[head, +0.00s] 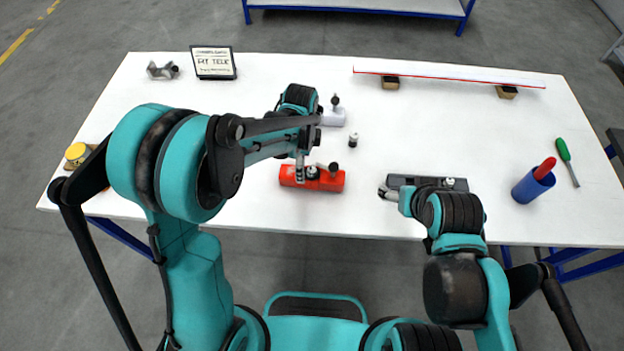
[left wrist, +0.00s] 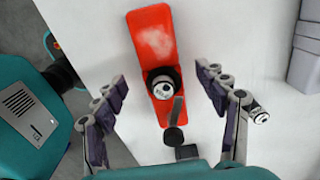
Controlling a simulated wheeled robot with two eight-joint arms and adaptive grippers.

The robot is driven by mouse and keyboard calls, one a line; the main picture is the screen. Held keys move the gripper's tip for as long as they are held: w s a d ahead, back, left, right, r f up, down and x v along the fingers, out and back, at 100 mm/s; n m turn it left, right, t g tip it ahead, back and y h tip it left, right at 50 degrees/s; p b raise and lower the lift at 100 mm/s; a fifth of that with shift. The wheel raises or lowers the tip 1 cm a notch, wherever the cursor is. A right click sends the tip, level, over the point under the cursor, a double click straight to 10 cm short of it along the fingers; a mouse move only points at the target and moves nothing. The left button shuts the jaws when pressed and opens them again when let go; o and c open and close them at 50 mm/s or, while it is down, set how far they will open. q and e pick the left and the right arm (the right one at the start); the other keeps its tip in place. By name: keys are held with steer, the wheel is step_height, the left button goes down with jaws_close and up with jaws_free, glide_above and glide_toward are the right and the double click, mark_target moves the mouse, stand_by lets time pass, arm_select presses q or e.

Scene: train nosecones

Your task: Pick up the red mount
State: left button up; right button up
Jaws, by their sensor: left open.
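The red mount (head: 330,181) lies on the white table near its front edge, left of centre, with a black-and-silver knob on top. In the left wrist view the red mount (left wrist: 151,37) runs between the two spread fingers, with its round knob near the middle. My left gripper (head: 301,172) is open above the mount; a finger hides part of it in the head view. The open left gripper (left wrist: 161,76) has a finger on each side, with visible gaps. My right gripper (head: 388,192) is by the dark grey mount; its fingers are too unclear to judge.
A dark grey mount (head: 455,184) lies to the right, and a white mount (head: 333,117) behind. A small knob (head: 353,140) stands between. A blue cup (head: 532,186) and green screwdriver (head: 566,158) are far right. A sign (head: 213,62) stands back left.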

arm_select(q)
step_height(320, 180, down, 6)
steer(key=shift+a+f+b, duration=0.15)
steer(key=shift+f+b, duration=0.05)
steer(key=shift+b, duration=0.75)
steer(key=shift+c, duration=1.2)
steer(key=c, duration=1.1)
